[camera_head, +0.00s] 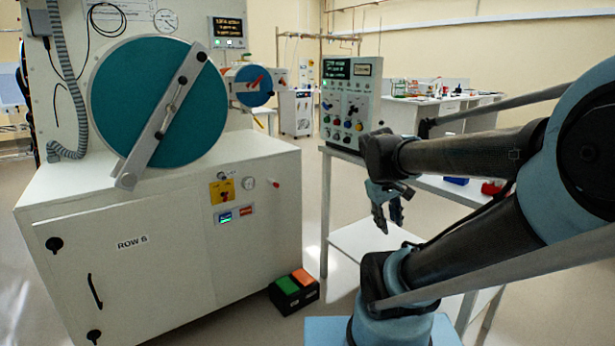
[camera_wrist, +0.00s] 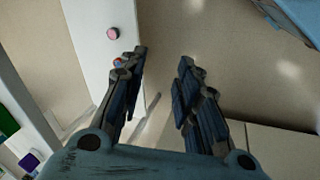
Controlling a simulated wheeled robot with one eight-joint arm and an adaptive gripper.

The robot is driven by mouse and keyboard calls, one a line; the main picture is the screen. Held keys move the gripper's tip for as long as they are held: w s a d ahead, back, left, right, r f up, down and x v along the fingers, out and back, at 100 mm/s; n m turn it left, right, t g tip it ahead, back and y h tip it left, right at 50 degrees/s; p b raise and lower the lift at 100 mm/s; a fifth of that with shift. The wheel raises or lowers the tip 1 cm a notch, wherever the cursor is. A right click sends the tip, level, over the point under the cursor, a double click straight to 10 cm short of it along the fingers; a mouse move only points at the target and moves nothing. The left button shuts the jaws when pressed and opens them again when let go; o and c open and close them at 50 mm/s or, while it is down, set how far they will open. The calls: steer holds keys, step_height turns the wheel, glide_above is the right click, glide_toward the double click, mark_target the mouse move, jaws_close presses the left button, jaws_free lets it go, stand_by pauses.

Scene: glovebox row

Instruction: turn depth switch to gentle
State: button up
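My gripper (camera_head: 389,226) hangs with its fingers pointing down, to the right of a grey control panel (camera_head: 331,103) in the head view. The panel stands on a white table and bears a lit display and several small switches, knobs and buttons. I cannot read which of them is the depth switch or how it is set. In the wrist view my gripper (camera_wrist: 163,57) has its two fingers apart with nothing between them. A pale surface with a pink-red round button (camera_wrist: 112,33) lies beyond the left finger, and a small red-and-blue part is partly hidden behind that finger.
A white cabinet marked ROW 6 (camera_head: 170,255) stands at the left, with a big teal round door (camera_head: 120,105) barred by a grey lever. A box with green and orange pads (camera_head: 293,290) sits on the floor.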

mark_target(350, 110)
steer(key=s+a+f+m+y, duration=0.3)
steer(key=s+a+f+m, duration=0.1)
steer(key=s+f, duration=0.25)
steer(key=w+d+r+n+t+h, duration=0.15)
steer(key=w+r+n+h, duration=0.35)
steer(key=w+r, duration=0.55)
steer(key=w+d+r+n+h, duration=0.2)
steer(key=w+r+n+h, duration=0.2)
steer(key=w+r+n, duration=0.7)
steer(key=w+a+r+n+t+h, duration=0.3)
steer(key=w+a+r, duration=0.1)
steer(key=w+a, duration=0.7)
steer(key=w+a+r+n+t+h, duration=0.25)
steer(key=w+a+r+t, duration=0.2)
steer(key=w+a, duration=0.6)
steer(key=shift+g, duration=0.4)
steer(key=x, duration=1.9)
steer(key=shift+w+r, duration=0.1)
steer(key=shift+w, duration=0.15)
steer(key=shift+a, duration=0.1)
jaws_close()
